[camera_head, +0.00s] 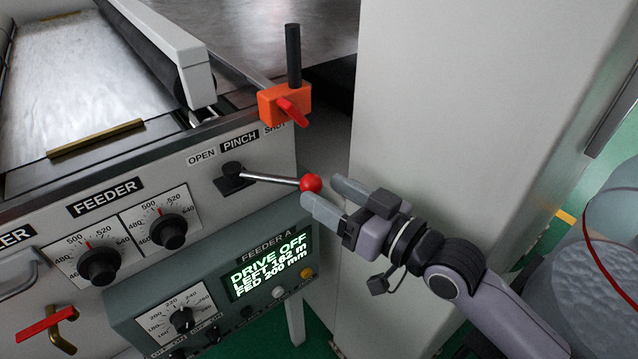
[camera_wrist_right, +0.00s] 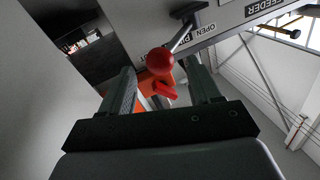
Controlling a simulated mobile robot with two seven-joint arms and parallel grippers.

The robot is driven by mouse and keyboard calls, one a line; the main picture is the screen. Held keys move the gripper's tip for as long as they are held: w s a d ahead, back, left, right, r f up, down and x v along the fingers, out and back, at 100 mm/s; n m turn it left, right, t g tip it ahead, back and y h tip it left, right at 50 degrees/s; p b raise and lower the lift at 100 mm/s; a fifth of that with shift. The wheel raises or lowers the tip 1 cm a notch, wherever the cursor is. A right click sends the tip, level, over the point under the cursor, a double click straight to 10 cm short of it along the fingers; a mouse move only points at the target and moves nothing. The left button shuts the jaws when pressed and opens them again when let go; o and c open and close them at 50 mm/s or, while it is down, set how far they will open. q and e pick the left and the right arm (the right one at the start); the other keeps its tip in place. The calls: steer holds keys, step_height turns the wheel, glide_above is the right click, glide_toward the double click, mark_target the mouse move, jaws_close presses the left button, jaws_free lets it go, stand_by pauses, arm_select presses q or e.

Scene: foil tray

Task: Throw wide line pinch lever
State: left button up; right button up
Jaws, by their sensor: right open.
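The pinch lever (camera_head: 270,180) has a silver rod on a black pivot on the feeder panel, under the labels OPEN, PINCH and SHUT. Its rod points right, to the SHUT side, and ends in a red ball knob (camera_head: 311,183). My right gripper (camera_head: 328,196) is open, its fingertips close to the ball from the right. In the right wrist view the red ball (camera_wrist_right: 160,61) shows ahead between the two open fingers (camera_wrist_right: 160,80); I cannot tell whether they touch it. My left gripper is not in view.
An orange block (camera_head: 270,105) with a red lever and black post sits on the panel's top corner. A control box (camera_head: 235,245) reading DRIVE OFF is below the lever. A large pale cabinet (camera_head: 450,100) stands behind my right gripper. Another red-handled lever (camera_head: 45,325) is at lower left.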

mark_target(274, 179)
steer(key=shift+x, duration=1.4)
steer(key=shift+c, duration=0.3)
jaws_close()
